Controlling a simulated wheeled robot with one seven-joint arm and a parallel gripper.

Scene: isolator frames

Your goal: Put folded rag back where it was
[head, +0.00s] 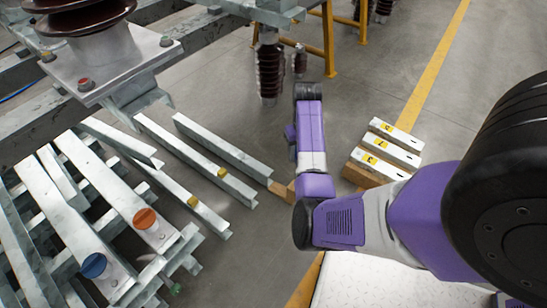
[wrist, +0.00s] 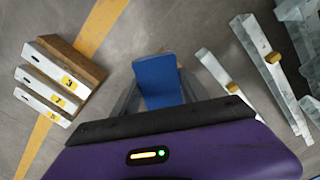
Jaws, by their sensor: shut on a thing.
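The folded rag (wrist: 158,80) is a flat blue piece in the middle of the wrist view. My gripper (wrist: 158,98) is shut on it, with grey finger parts on both sides of it. The rag is held over the grey concrete floor; its height above the floor cannot be told. In the head view my purple arm reaches forward, and neither the rag nor the fingers can be made out there. No marked place for the rag can be told from these frames.
White numbered bars (head: 381,155) lie on wood at right. Galvanised steel beams (head: 225,147) with yellow blocks lie at left, near a steel frame with orange (head: 144,218) and blue (head: 94,265) discs. Brown insulators (head: 270,68) stand ahead. A yellow floor line (head: 432,70) runs past open floor.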

